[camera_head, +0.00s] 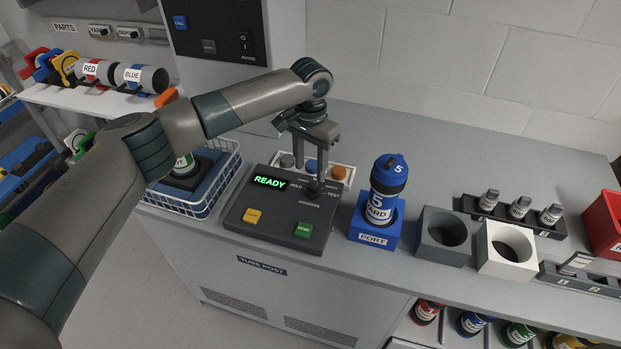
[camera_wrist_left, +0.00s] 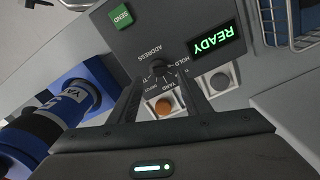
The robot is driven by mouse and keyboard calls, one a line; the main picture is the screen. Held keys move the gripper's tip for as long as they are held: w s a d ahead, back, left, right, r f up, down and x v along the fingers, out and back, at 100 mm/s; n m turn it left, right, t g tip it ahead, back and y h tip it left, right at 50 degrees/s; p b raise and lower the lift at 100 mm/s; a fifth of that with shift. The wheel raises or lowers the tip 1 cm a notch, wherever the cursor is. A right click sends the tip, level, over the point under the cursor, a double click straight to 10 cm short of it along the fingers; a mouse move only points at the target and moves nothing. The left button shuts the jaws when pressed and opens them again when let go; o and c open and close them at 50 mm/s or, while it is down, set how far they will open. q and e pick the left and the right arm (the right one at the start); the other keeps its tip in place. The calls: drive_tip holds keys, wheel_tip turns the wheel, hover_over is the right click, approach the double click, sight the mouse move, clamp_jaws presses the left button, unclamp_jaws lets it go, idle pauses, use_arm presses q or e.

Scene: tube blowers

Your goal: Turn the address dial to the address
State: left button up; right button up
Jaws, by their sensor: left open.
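The address dial is a small dark knob on the sloped dark grey control panel (camera_head: 262,222), with HOLD and TEST printed near it. In the left wrist view the dial (camera_wrist_left: 160,71) lies between my left fingertips, by the words ADDRESS, HOLD and YARD. My left gripper (camera_head: 312,180) points down over the dial, open, one finger on each side. Contact with the dial cannot be told, and its pointer is too small to read. A blue carrier (camera_head: 388,173) marked 5 and YARD stands upright in the blue PORT block (camera_head: 374,238). My right gripper is out of view.
The panel has a lit READY display (camera_head: 270,183), a yellow button (camera_head: 252,216) and a green SEND button (camera_head: 303,230). Behind it are grey, blue and orange round buttons. A white wire basket (camera_head: 212,192) stands left. Grey (camera_head: 443,236) and white (camera_head: 507,249) holed blocks stand right.

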sight(310, 188)
use_arm(q)
wheel_tip(310, 188, down, 7)
drive_tip(key=shift+r+p, duration=0.1)
drive_tip(key=shift+p, duration=0.7)
drive_tip(key=c, duration=1)
